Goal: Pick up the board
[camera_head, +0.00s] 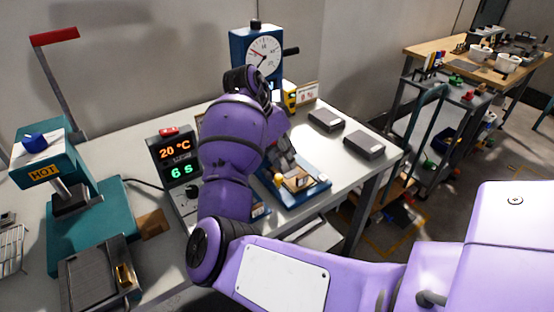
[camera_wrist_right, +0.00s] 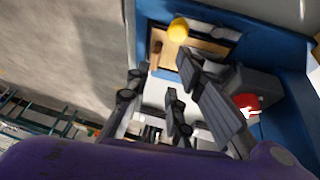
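A small tan board-like piece (camera_head: 299,181) lies in a blue fixture (camera_head: 313,190) on the white table. It also shows in the right wrist view (camera_wrist_right: 170,50), with a yellow knob beside it. I cannot tell for sure that this piece is the board. My right gripper (camera_head: 282,155) is over the fixture, behind and left of the tan piece. My purple right arm hides part of the fixture. My left gripper is not in view.
A blue dial gauge (camera_head: 262,55) stands behind my arm. A display box (camera_head: 177,165) and a teal press (camera_head: 85,215) stand to the left. Two dark grey boxes (camera_head: 326,120) (camera_head: 364,145) lie at the right of the white table. A wooden bench (camera_head: 440,50) is beyond.

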